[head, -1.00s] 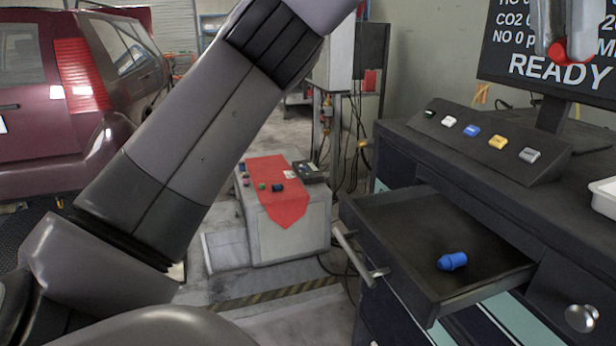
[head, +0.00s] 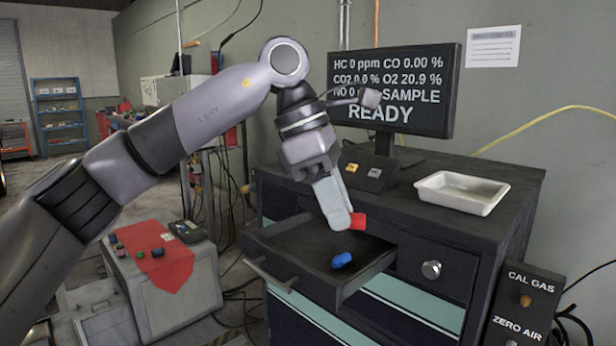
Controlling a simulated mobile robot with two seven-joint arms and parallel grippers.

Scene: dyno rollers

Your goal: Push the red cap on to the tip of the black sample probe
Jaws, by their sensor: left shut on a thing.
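My left gripper (head: 350,219) reaches down from above over the open drawer (head: 290,276). It is shut on the small red cap (head: 358,221), which shows at its fingertips. The cap is in the air above the drawer, near the cabinet's front edge, apart from the blue capsule-shaped piece (head: 342,260) on the drawer floor. I cannot make out the black sample probe in this view. My right gripper is not in view.
The cabinet top (head: 430,222) carries a white tray (head: 461,192), a button console (head: 369,171) and a monitor (head: 395,92). At left a grey box (head: 185,295) holds a red cloth (head: 160,262) with small coloured pieces and a dark device (head: 187,231).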

